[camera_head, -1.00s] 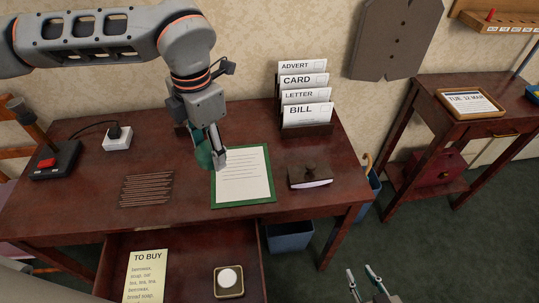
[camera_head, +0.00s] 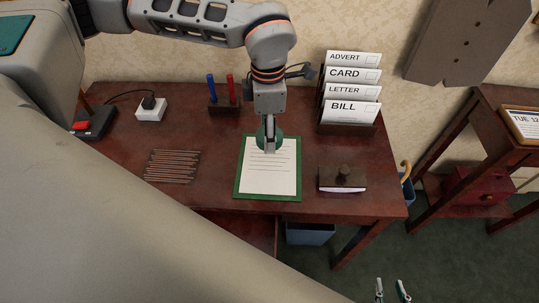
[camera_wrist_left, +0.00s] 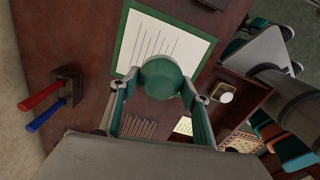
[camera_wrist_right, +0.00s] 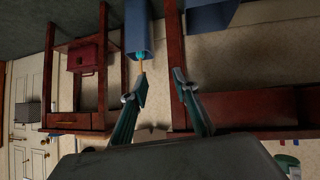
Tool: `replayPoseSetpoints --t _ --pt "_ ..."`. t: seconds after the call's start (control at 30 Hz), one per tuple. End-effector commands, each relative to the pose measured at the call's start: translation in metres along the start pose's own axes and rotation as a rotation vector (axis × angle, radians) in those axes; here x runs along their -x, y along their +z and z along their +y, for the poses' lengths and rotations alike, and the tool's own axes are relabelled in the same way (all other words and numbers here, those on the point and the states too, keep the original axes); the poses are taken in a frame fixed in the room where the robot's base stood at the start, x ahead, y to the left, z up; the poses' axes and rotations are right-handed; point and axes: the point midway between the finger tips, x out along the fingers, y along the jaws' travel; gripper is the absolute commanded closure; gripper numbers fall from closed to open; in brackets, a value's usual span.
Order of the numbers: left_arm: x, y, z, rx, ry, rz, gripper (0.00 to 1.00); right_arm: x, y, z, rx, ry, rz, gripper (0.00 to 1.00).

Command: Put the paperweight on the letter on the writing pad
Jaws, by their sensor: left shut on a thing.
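The paperweight is a round green piece (camera_wrist_left: 161,77) in the left wrist view. My left gripper (camera_head: 269,148) is shut on it, with a finger on each side. In the head view the green paperweight (camera_head: 262,134) shows partly behind the fingers, over the upper part of the letter. The letter is a white lined sheet (camera_head: 268,180) on the green-edged writing pad (camera_head: 238,187). I cannot tell whether the paperweight touches the letter. My right gripper (camera_head: 392,289) is open and empty, low in front of the desk; its fingers also show in the right wrist view (camera_wrist_right: 159,88).
On the desk are a letter rack (camera_head: 347,128), a dark blotter with a knob (camera_head: 342,180), a stand with red and blue sticks (camera_head: 224,108), thin brown rods (camera_head: 171,166) and a white socket box (camera_head: 150,109). My grey arm link hides the lower left.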

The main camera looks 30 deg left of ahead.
Motion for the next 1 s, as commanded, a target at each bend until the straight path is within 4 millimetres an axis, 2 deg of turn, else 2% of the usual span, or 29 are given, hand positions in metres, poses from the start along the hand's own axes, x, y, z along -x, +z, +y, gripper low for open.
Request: replayPoseSetpoints --t 0.03,0.1,0.2,0.47,0.7,1.0 --pt "-0.014 -0.001 -0.001 0.0 -0.004 0.002 0.83 -0.001 0.001 0.0 0.001 0.001 0.0 0.71" --pt "-0.029 0.0 -0.001 0.001 -0.003 0.002 0.83 -0.001 0.002 0.001 0.003 0.002 -0.001 0.71" --pt "-0.044 0.0 -0.001 0.0 -0.002 0.0 0.83 -0.002 0.002 0.002 0.005 0.004 -0.001 0.71" --pt "-0.06 0.0 0.0 0.001 0.0 -0.001 0.83 -0.004 0.0 0.004 0.007 0.007 0.004 0.71" --pt "-0.093 0.0 -0.001 0.0 -0.002 0.001 0.83 -0.005 0.003 0.004 0.009 0.008 0.004 0.71" --pt "-0.096 0.001 0.0 0.0 0.001 -0.002 0.83 -0.005 -0.003 0.006 0.011 0.011 0.013 0.71"
